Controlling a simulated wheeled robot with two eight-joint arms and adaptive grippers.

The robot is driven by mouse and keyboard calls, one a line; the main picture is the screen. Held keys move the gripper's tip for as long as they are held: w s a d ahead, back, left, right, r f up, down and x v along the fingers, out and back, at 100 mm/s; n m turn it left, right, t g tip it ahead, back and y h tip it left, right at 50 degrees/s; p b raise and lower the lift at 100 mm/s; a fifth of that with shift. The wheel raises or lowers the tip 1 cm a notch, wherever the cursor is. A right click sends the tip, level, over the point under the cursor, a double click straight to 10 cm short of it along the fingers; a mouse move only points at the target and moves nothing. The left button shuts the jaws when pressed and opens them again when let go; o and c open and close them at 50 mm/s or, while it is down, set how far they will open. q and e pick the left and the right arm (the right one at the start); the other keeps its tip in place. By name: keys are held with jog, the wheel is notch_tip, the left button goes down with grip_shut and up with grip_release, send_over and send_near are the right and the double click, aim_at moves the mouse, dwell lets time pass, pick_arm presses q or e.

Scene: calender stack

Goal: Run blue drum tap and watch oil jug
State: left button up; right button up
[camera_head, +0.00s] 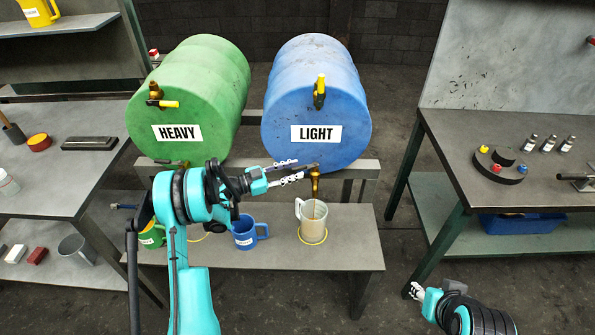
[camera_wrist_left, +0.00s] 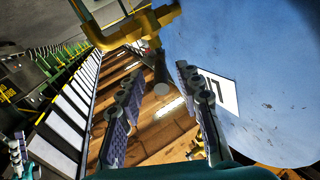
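The blue drum (camera_head: 310,85) lies on its side on a rack, with a LIGHT label facing me. A brass tap (camera_head: 315,185) hangs at its lower front, and brass fittings (camera_wrist_left: 130,32) show in the left wrist view. A pale translucent jug (camera_head: 314,220) stands upright below the tap in a yellow ring; its fill level is hard to read. My left gripper (camera_head: 301,172) is open in front of the drum's lower edge. In the wrist view a dark handle end (camera_wrist_left: 161,82) shows between its spread fingers (camera_wrist_left: 158,112). My right gripper (camera_head: 415,290) is low at right.
A green HEAVY drum (camera_head: 185,100) lies left of the blue one. A blue mug (camera_head: 245,232) and a green mug (camera_head: 152,236) stand on the low bench (camera_head: 350,245). Side tables (camera_head: 60,185) flank the rack. The right table holds a round holder (camera_head: 500,165) and several small bottles.

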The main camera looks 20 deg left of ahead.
pick_arm(q)
jog(key=shift+x, duration=1)
grip_shut()
pick_arm(e)
jog(key=shift+f, duration=0.2)
pick_arm(q)
jog(key=shift+a, duration=0.1)
